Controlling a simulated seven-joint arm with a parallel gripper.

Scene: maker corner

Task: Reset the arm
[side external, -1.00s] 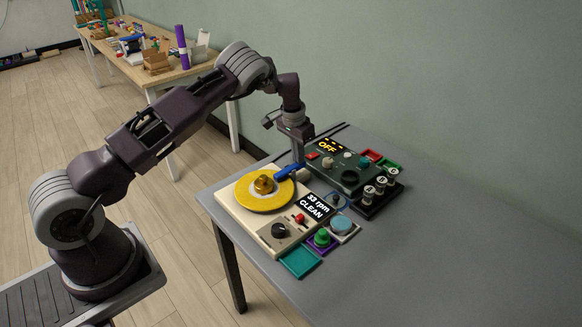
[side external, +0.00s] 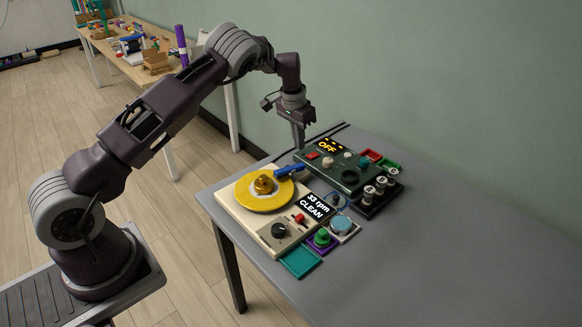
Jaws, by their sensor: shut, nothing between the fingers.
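My gripper (side external: 299,143) is shut and empty. It points down and hangs above the back of the grey table, behind the turntable and beside the left end of the dark green box. My arm is raised and bent over from the left. The cream turntable (side external: 243,219) carries a yellow disc (side external: 250,198) with a brass-coloured centre piece (side external: 263,184). A blue arm piece (side external: 289,170) lies at the disc's back right edge. The turntable's display (side external: 315,206) reads "33 rpm CLEAN". The dark green box (side external: 348,178) has a display (side external: 328,146) reading "OFF".
A teal tray (side external: 300,261), a purple tray with a green knob (side external: 322,237) and a light blue round pad (side external: 341,223) sit at the front. Black-and-white pieces (side external: 369,192) stand in a dark rack at right. The grey table (side external: 450,240) is clear on the right.

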